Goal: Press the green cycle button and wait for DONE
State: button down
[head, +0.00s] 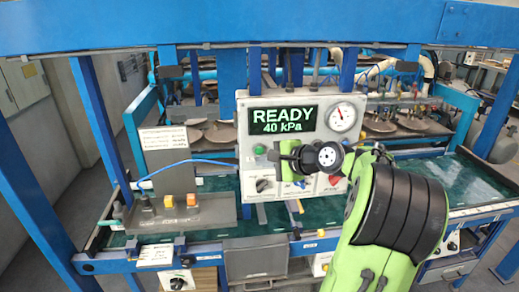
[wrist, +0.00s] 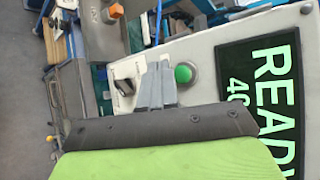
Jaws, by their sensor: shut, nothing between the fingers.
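The grey control panel (head: 318,110) stands ahead. Its display (head: 283,117) reads READY and 40 kPa in green; the wrist view shows part of this display (wrist: 262,75), turned sideways. The green cycle button (head: 260,149) is on the panel's left side, below the display. In the wrist view, the green button (wrist: 184,74) is just right of my fingertips. My gripper (wrist: 158,66) is shut and empty, its fingers pointing towards the panel beside the button. I see a gap in the picture between fingers and button, but cannot tell the depth.
A pressure gauge (head: 342,117) is at the panel's upper right. A black knob (head: 263,185) and a red control (head: 334,180) sit lower on it. Blue frame posts (head: 92,117) and an overhead beam surround the station.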

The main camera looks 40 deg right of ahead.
aim_at(250, 155)
jog(key=shift+w+d, duration=0.4)
jog(key=shift+w, duration=0.2)
jog(key=shift+r, duration=0.1)
dwell(1.5)
jog(key=shift+w+d+p, duration=0.25)
jog(key=shift+w+p, duration=0.05)
jog(key=shift+p, duration=0.4)
jog(key=shift+w+d+p, duration=0.25)
jog(key=shift+w+p, duration=0.1)
jog(key=shift+p, duration=0.1)
dwell(0.3)
jog(key=shift+s+a, duration=0.55)
jog(key=shift+s, duration=0.15)
